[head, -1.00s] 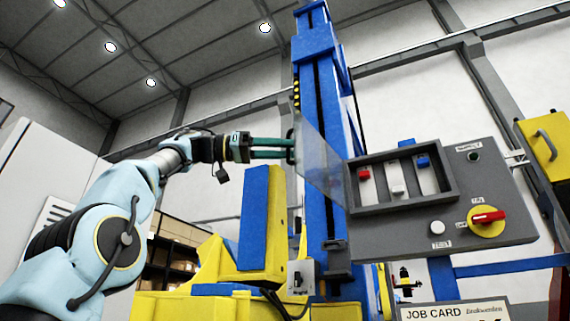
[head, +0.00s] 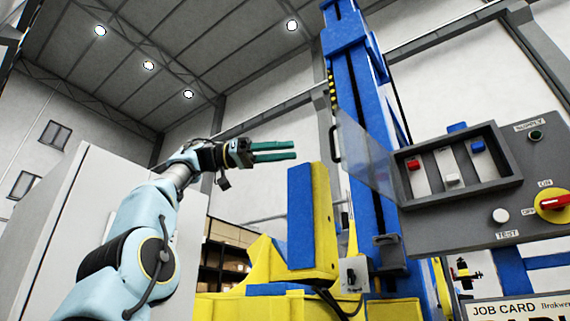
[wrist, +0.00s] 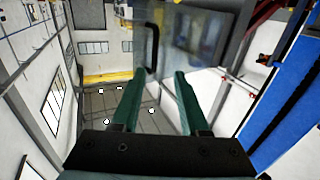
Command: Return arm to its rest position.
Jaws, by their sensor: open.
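My gripper (head: 292,151) is raised in the middle of the head view, its two green fingers pointing right and apart, with nothing between them. In the wrist view my gripper (wrist: 155,88) also shows open and empty. In the head view the clear guard panel (head: 365,155) with its dark handle (head: 334,143) stands to the right of the fingertips, with a gap between. The panel also shows in the wrist view (wrist: 195,50), beyond the fingers.
The grey control box (head: 480,185) with red, white and blue switches is at the right, beside the blue column (head: 358,100). The yellow and blue positioner (head: 312,220) stands below my gripper. A pale cabinet (head: 95,210) is behind my arm. Space above my arm is clear.

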